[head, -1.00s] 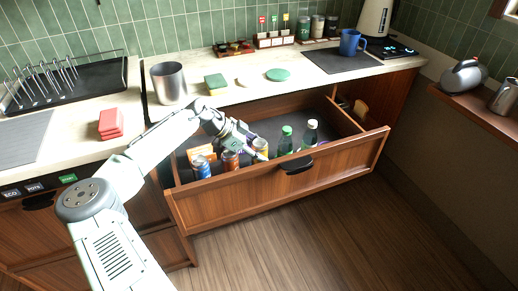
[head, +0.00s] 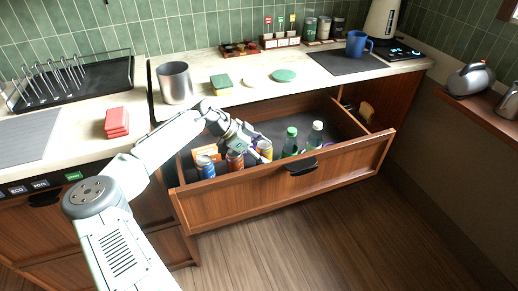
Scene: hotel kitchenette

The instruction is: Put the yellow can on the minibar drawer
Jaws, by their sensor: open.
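The yellow can (head: 265,149) stands upright inside the open wooden minibar drawer (head: 240,187), near its front wall. My gripper (head: 262,150) is open and reaches down into the drawer at the yellow can. Its fingers are close beside or around the can; the view is too small to tell which. The can's lower part is hidden by the drawer front. An orange-brown can (head: 235,161) and a blue can (head: 205,167) stand to its left. A green bottle (head: 290,142) and a white-capped bottle (head: 314,138) stand to its right.
An orange box (head: 207,151) lies behind the blue can. The drawer's dark floor is clear at the back. On the counter above are a metal canister (head: 174,83), a sponge (head: 221,84) and a green dish (head: 284,75).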

